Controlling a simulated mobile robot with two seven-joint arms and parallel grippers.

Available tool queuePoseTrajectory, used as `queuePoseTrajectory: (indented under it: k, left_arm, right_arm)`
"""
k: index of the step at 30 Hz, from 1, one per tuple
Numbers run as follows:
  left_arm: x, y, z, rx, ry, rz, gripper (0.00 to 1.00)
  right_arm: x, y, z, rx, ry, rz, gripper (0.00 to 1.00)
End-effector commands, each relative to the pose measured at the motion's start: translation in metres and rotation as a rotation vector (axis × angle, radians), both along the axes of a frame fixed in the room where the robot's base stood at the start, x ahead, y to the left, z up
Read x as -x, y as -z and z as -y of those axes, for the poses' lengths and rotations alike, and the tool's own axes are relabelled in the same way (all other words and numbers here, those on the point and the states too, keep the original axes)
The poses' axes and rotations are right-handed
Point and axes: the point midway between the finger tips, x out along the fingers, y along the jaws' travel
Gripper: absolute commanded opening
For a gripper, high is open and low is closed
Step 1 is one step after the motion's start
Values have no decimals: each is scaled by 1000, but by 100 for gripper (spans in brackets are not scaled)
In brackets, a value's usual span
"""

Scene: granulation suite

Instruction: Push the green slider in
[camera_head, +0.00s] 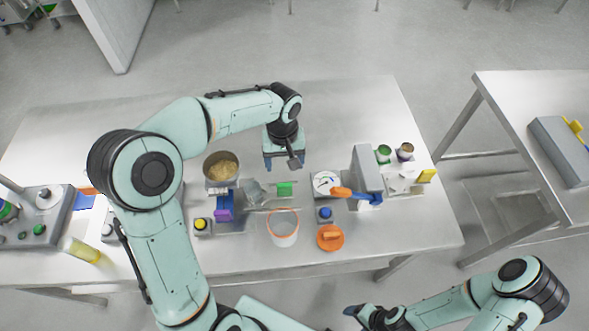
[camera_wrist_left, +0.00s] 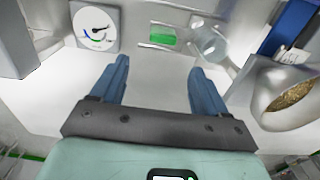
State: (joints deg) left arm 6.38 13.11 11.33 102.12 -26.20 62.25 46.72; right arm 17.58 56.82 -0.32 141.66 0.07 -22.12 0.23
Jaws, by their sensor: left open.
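The green slider (camera_head: 284,189) is a small bright green block in a pale metal track on the bench. It also shows in the left wrist view (camera_wrist_left: 162,39), beyond the fingertips and between them. My left gripper (camera_head: 284,163) is open and empty, behind the slider and apart from it; its two blue fingers also show in the left wrist view (camera_wrist_left: 159,75). My right gripper (camera_head: 372,316) is low at the bottom edge of the head view, away from the slider, and its jaws are not clear.
A clear funnel-like part (camera_head: 255,192) sits just left of the slider. A dial gauge (camera_head: 325,183) and orange-handled lever (camera_head: 347,192) stand to the right. A pot of granules (camera_head: 221,168) is left, a clear beaker (camera_head: 284,234) in front. Bare bench lies behind.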

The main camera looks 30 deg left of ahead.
Motion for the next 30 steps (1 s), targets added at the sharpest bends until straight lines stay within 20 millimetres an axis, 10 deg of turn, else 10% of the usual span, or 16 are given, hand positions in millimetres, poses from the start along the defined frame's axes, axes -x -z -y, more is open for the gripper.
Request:
queuePoseTrajectory:
  k: [18, 30]
  left_arm:
    - [2, 107, 0, 1, 1, -6, 74]
    - [2, 135, 0, 1, 0, -2, 74]
  right_arm:
    - [8, 8, 0, 0, 0, -9, 74]
    - [8, 9, 0, 0, 0, -10, 74]
